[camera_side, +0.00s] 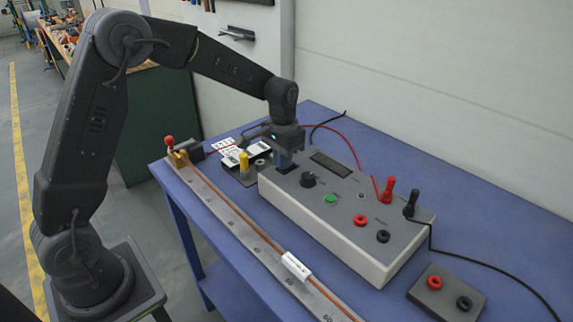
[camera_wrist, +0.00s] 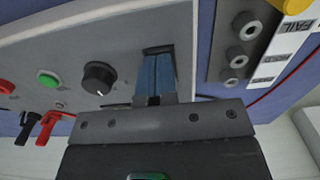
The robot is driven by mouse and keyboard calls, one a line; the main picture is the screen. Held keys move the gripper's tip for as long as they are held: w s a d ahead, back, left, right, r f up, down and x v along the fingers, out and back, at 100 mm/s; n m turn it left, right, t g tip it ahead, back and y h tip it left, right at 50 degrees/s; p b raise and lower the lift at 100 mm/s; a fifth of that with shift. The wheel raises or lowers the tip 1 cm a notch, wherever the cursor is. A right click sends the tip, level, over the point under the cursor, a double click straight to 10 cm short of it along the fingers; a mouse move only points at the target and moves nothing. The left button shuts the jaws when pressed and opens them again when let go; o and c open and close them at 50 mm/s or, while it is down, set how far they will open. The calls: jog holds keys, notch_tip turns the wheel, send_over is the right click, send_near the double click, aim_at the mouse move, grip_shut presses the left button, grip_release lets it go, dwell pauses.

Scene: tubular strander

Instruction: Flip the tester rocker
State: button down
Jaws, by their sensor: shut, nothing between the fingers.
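The tester (camera_side: 335,228) is a long light-grey box on the blue table; its top panel also shows in the wrist view (camera_wrist: 60,38). My gripper (camera_side: 284,166) points down at the far left end of this panel, beyond the black knob (camera_side: 308,179). Its two blue fingers are shut together with nothing between them, and they show in the wrist view (camera_wrist: 157,62). The fingertips are at or just above a black-edged part, apparently the rocker (camera_wrist: 158,49). The fingers hide most of it, so its tilt and any contact cannot be told.
A green button (camera_side: 330,199) and red (camera_side: 389,189) and black (camera_side: 411,203) plugs stand on the panel. A long rail with a copper rod (camera_side: 239,215) lies in front. A yellow-topped post (camera_side: 244,163) and label cards stand left. A socket block (camera_side: 446,293) sits right.

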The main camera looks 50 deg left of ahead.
jog(key=shift+f, duration=0.15)
jog(key=shift+r, duration=3.55)
jog(key=shift+s+d+r, duration=0.1)
jog(key=shift+s+r, duration=0.1)
jog(key=shift+r, duration=0.1)
jog(key=s+d+r+t, duration=0.2)
jog(key=s+r, duration=0.1)
jog(key=s, duration=0.9)
jog(key=s+d+r+t, duration=0.2)
jog(key=s+r+t, duration=0.1)
jog(key=s, duration=1)
jog(key=shift+d+t, duration=0.3)
jog(key=shift+d, duration=0.05)
